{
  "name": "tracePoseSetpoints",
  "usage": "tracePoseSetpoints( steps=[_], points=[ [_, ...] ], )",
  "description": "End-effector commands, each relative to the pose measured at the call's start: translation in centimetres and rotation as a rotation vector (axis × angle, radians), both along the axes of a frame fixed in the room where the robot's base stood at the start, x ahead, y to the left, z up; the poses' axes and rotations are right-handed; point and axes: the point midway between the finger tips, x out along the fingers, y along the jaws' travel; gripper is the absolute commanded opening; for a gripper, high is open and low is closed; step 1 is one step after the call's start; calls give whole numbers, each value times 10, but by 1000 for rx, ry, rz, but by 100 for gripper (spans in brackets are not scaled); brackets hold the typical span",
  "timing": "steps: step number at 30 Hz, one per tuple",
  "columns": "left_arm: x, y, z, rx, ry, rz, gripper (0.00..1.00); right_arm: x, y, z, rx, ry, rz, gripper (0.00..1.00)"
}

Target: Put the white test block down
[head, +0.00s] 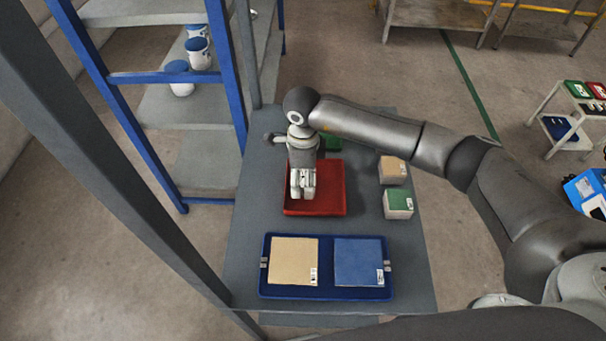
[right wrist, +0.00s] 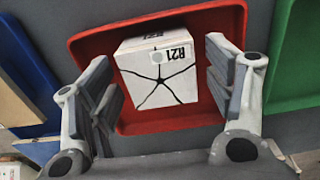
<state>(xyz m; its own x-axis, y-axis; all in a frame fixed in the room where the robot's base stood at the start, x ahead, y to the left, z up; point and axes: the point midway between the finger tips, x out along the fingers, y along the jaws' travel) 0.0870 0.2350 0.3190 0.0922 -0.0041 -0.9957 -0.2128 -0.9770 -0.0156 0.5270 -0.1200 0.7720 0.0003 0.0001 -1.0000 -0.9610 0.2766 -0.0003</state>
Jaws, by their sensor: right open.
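The white test block (right wrist: 160,78) shows in the right wrist view, with the label R21 and branching black crack lines on its face. It sits in the red tray (right wrist: 206,22), which shows in the head view too (head: 331,206). My right gripper (head: 303,192) is over the left part of this tray. In the right wrist view its fingers (right wrist: 158,92) are spread apart, one on each side of the block, with gaps visible between. In the head view the gripper hides the block. My left gripper is not in view.
A blue tray (head: 326,291) with a beige tile (head: 293,261) and a blue tile (head: 358,261) lies in front. Beige (head: 392,169) and green-topped (head: 398,204) stacks stand right. A green tray (head: 331,143) is behind. A blue-framed shelf (head: 165,77) stands left.

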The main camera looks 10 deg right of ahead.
Motion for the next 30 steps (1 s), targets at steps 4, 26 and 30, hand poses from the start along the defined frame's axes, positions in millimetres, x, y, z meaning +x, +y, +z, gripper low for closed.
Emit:
tracePoseSetpoints(
  steps=[4, 26, 30],
  points=[
    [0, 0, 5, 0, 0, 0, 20, 0, 0, 6, 1, -1, 0, 75],
    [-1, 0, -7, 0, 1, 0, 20, 0, 0, 122, 0, -1, 0, 75],
    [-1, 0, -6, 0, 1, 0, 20, 0, 0, 123, 0, 0, 0, 75]
  ],
)
